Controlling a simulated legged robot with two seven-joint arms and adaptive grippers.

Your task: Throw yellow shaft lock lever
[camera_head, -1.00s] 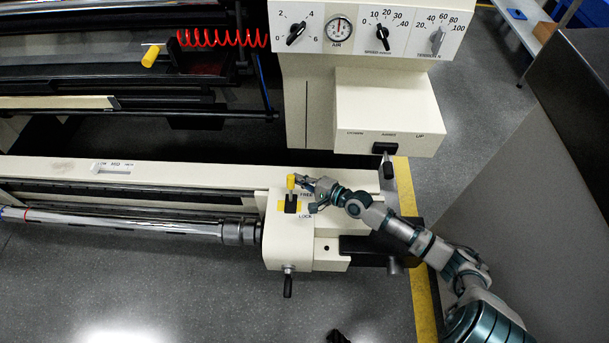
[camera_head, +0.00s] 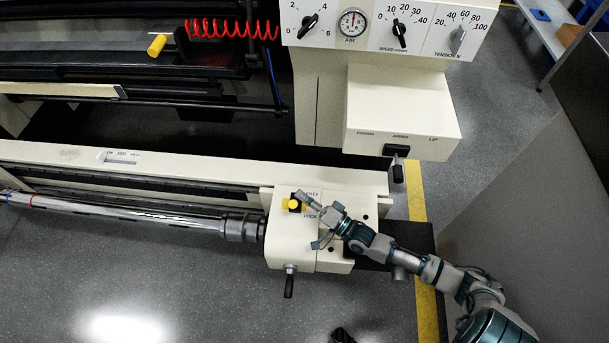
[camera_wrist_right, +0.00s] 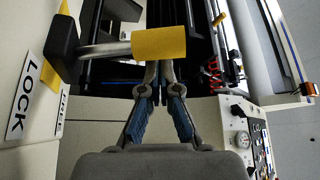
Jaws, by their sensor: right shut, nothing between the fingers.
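The lock lever has a yellow grip (camera_head: 289,204) and sits on the cream block between the FREE and LOCK labels. In the head view its grip lies over its dark base. The right wrist view shows the yellow grip (camera_wrist_right: 160,45) on a metal rod from a black pivot (camera_wrist_right: 62,45), standing out from the panel. My right gripper (camera_head: 303,197) is at the lever's right side. Its fingers (camera_wrist_right: 158,76) are shut with nothing between them, close to the grip; whether they touch it I cannot tell. My left gripper is not in view.
A chrome shaft (camera_head: 130,216) runs left from the cream block (camera_head: 334,262). A black-handled lever (camera_head: 289,286) hangs at the block's front. A control box (camera_head: 400,115) with a dark switch stands above right. Open floor lies in front.

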